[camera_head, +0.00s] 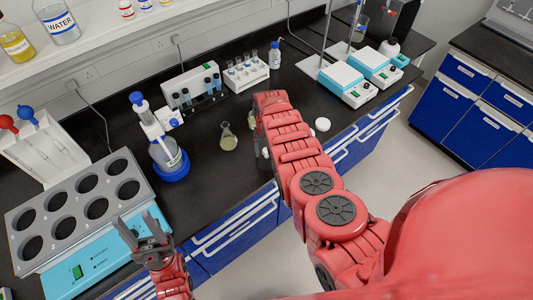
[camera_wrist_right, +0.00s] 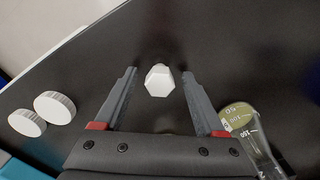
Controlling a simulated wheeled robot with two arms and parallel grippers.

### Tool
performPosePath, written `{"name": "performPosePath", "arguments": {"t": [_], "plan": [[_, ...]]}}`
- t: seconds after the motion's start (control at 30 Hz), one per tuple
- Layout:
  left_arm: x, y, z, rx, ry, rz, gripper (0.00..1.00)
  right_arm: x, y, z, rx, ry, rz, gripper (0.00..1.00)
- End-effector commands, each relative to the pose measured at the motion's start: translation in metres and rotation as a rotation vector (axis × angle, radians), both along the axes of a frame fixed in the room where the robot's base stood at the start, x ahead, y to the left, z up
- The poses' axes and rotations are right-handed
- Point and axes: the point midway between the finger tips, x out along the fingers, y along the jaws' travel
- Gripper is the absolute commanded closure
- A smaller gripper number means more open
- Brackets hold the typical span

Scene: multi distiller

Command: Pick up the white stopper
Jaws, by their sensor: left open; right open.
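The white stopper (camera_wrist_right: 158,82) is a small faceted piece on the black bench top. In the right wrist view it lies between the fingertips of my right gripper (camera_wrist_right: 159,73), with a gap on both sides. The right gripper is open and empty. My left gripper (camera_head: 141,222) is open and empty, in front of the grey block with round holes (camera_head: 60,237).
A flask with yellowish liquid (camera_wrist_right: 247,132) is close to the right finger in the right wrist view. Two white round caps (camera_wrist_right: 54,108) lie to the left. Another flask (camera_head: 229,138) and a blue-based bottle (camera_head: 172,165) stand left of my right arm.

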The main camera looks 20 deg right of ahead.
Motion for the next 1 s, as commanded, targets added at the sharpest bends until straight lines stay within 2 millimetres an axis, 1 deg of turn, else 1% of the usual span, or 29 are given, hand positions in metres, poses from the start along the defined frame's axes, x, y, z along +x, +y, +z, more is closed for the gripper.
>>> {"name": "performPosePath", "arguments": {"t": [0.07, 0.2, 0.47, 0.83, 1.0], "plan": [[0.0, 0.0, 0.0003, 0.0, 0.0, 0.0, 0.5, -0.0001, 0.0001, 0.0003, 0.0, 0.0, 0.0, 0.28], [0.0, 0.0, 0.0003, 0.0, 0.0, 0.0, 0.5, -0.0001, 0.0001, 0.0004, 0.0, 0.0, 0.001, 0.53], [0.0, 0.0, 0.0003, 0.0, 0.0, 0.0, 0.5, -0.0001, 0.0002, 0.0004, 0.0, 0.0, 0.001, 1.0], [0.0, 0.0, -0.0001, 0.0, 0.0, 0.0, 0.5, 0.0003, 0.0001, 0.001, 0.0, 0.0, 0.001, 1.0], [0.0, 0.0, -0.0024, 0.0, 0.0, 0.0, 0.5, 0.0034, -0.0004, 0.006, 0.0, 0.001, 0.001, 1.0]]}}
